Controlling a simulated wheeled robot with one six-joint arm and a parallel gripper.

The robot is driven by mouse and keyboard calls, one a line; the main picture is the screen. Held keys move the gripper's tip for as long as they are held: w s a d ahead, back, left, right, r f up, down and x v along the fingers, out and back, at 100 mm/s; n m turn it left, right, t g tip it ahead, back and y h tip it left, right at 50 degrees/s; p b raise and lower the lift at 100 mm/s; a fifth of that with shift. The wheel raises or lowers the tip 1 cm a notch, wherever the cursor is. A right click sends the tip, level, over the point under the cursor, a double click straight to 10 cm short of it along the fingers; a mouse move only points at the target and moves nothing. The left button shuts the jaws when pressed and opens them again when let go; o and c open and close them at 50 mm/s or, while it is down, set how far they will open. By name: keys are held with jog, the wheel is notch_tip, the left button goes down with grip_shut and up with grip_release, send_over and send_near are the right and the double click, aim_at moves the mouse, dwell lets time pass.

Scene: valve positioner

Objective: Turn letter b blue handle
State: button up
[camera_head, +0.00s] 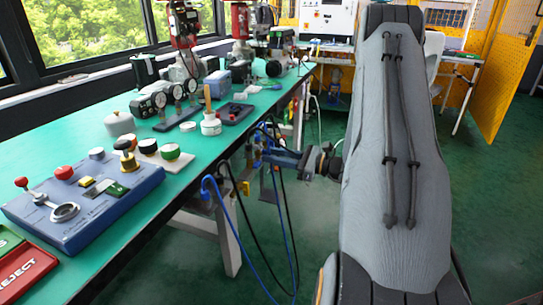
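My arm reaches from the right foreground, and its end with my gripper (276,156) is at the table's right edge, beside blue and black cables. The fingers are small and dark there, and I cannot tell whether they are open or shut. Small blue parts (259,139) show at the table edge close to the gripper. I cannot make out which of them is a handle, nor any letter b. Contact between the gripper and these parts cannot be told.
A green-topped table (85,135) runs along the windows. On it are a blue control box (100,208) with a red-knobbed lever, several gauges (160,99) and red-topped devices (184,28). Green floor (305,225) lies between table and arm.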

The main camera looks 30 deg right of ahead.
jog(key=shift+w+a, duration=0.25)
jog(key=shift+w, duration=0.15)
jog(key=shift+c, duration=0.6)
grip_shut()
jog(key=shift+n+b, duration=0.4)
jog(key=shift+n, duration=1.9)
jog(key=shift+o, duration=0.6)
grip_release()
jog(key=shift+s+a, duration=0.1)
jog(key=shift+m, duration=0.3)
